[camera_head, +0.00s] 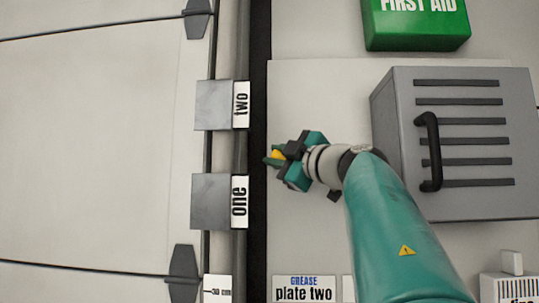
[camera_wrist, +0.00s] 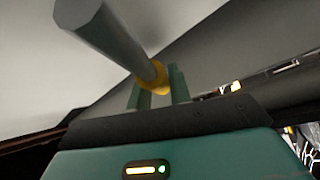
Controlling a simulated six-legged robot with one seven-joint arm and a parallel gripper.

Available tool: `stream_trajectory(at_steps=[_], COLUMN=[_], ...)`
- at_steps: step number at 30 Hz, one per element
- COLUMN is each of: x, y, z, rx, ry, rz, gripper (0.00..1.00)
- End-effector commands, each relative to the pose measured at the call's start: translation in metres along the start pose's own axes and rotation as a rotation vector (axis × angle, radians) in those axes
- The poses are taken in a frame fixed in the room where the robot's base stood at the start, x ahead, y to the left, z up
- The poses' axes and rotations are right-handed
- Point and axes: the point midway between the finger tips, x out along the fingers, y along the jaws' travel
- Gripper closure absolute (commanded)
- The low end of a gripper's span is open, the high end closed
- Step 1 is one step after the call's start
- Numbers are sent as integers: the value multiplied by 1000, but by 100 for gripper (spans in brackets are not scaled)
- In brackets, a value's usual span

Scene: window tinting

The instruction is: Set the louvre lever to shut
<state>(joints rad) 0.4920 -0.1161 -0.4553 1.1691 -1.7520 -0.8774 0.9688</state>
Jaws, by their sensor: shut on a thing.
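My gripper (camera_head: 275,158) is left of centre in the head view, beside the dark vertical gap. Its teal fingers, also in the wrist view (camera_wrist: 158,92), are closed around a yellow collar (camera_wrist: 156,76). A thick grey rod (camera_wrist: 105,32) extends from the collar toward the upper left of the wrist view. In the head view only a small yellow piece (camera_head: 277,154) shows between the fingers. I cannot tell whether this rod is the louvre lever. A grey box with dark louvre slots (camera_head: 470,200) is on the wall at right, with a black upright handle (camera_head: 431,150), apart from my gripper.
Grey blocks labelled "two" (camera_head: 213,105) and "one" (camera_head: 210,201) stand left of my gripper, beside a large pale panel (camera_head: 90,150). A green first aid box (camera_head: 415,28) is above. A "grease plate two" label (camera_head: 305,290) is below. My forearm covers the lower middle.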

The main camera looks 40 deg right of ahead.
Motion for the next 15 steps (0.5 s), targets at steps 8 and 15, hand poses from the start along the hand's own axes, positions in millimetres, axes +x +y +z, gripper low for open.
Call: stream_trajectory(at_steps=[8, 15], x=[0, 1], y=[-2, -2], z=[0, 0], rx=[-4, -3], ry=[1, 1], rz=[-8, -7], gripper=[100, 59])
